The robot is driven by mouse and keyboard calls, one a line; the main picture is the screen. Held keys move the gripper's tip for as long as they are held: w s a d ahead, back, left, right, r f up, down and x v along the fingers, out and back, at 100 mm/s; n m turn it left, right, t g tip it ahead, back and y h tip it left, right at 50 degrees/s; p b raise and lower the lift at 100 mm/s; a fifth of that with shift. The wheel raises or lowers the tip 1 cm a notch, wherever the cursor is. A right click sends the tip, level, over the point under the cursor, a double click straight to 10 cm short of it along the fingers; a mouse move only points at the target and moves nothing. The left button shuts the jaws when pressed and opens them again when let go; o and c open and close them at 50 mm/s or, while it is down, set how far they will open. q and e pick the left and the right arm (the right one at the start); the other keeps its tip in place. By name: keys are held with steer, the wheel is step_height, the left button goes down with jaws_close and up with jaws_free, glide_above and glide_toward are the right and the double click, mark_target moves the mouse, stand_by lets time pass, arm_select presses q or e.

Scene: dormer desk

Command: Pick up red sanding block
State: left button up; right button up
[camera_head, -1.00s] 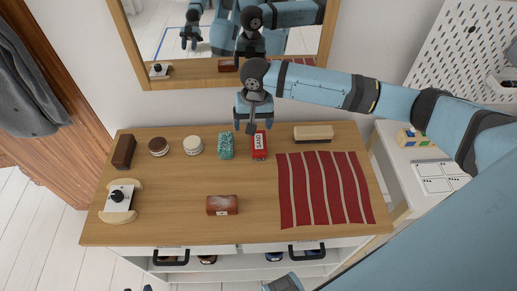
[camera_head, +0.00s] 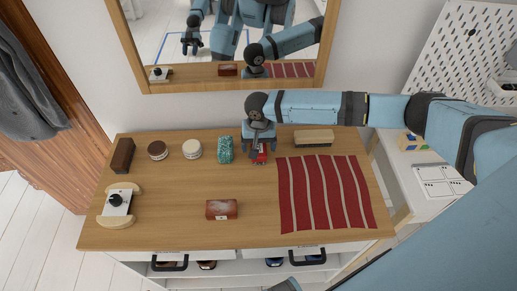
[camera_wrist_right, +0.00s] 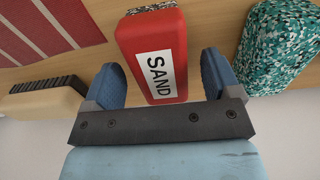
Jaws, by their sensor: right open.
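The red sanding block (camera_head: 261,159) lies on the wooden desk near its back edge, mostly hidden under my right gripper in the head view. In the right wrist view the block (camera_wrist_right: 150,35) shows its white SAND label. My right gripper (camera_head: 259,151) is pointing down over it. In the wrist view its two blue fingers (camera_wrist_right: 160,85) are apart, one on each side of the block's near end, with gaps between them and the block. My left gripper cannot be made out directly; a small blue-grey part shows at the bottom edge of the head view.
A teal speckled sponge (camera_head: 225,150) stands close left of the block, also in the wrist view (camera_wrist_right: 275,45). A wooden brush (camera_head: 313,137) lies to the right. A red striped cloth (camera_head: 325,194) and a reddish-brown block (camera_head: 221,209) lie in front. A mirror (camera_head: 150,87) stands behind.

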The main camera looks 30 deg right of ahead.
mark_target(259, 145)
step_height(259, 145, down, 2)
steer(key=shift+f, duration=0.1)
steer(key=c, duration=1)
steer(key=shift+c, duration=0.2)
step_height(259, 145, up, 20)
steer(key=shift+p, duration=0.45)
